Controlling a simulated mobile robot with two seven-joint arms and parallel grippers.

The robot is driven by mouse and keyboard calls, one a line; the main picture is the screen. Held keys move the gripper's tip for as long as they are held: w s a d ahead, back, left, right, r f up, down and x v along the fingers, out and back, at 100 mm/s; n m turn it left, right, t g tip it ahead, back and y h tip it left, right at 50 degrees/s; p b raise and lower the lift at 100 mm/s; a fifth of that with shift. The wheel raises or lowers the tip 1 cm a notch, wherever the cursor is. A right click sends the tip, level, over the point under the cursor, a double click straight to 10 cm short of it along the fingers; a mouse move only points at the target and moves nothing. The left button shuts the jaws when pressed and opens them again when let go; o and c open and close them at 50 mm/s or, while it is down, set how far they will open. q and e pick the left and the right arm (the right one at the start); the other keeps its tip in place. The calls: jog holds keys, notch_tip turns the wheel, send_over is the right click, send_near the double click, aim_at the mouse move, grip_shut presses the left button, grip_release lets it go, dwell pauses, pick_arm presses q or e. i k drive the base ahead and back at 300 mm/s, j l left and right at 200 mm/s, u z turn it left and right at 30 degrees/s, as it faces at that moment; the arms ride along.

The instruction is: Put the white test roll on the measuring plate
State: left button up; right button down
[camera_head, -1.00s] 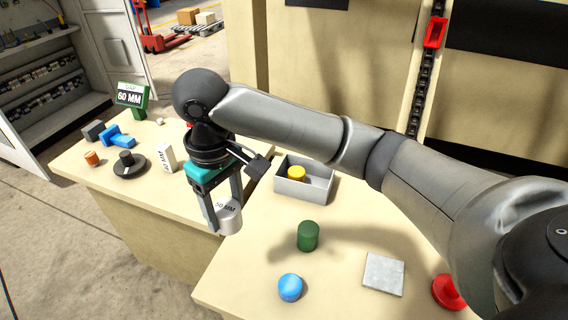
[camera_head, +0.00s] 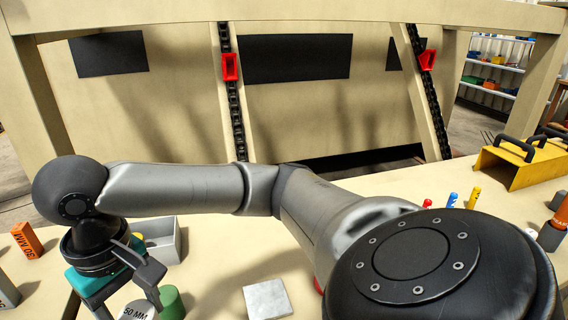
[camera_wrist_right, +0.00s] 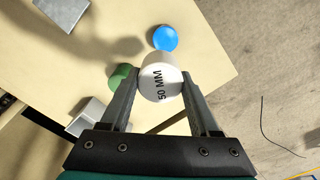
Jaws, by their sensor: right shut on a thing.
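My right gripper (camera_head: 128,305) is shut on the white test roll (camera_head: 136,312), marked 50 MM. In the right wrist view the roll (camera_wrist_right: 160,80) sits between the two fingers (camera_wrist_right: 161,76), its marked face towards the camera. It appears held above the table. A bare, light grey square plate (camera_head: 267,299), which looks like the measuring plate, lies to the right of the gripper. A corner of it shows at the top left of the wrist view (camera_wrist_right: 62,10). My left gripper is not in view.
A green roll (camera_head: 172,303) stands close beside the held roll in view. A blue roll (camera_wrist_right: 165,38) is near the table edge. A grey bin (camera_head: 165,243) stands behind the gripper. An orange block (camera_head: 27,238) is at left, a yellow holder (camera_head: 515,165) at far right.

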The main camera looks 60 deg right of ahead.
aim_at(267, 298)
jog(key=z, duration=1.4)
jog(key=i+j, duration=0.05)
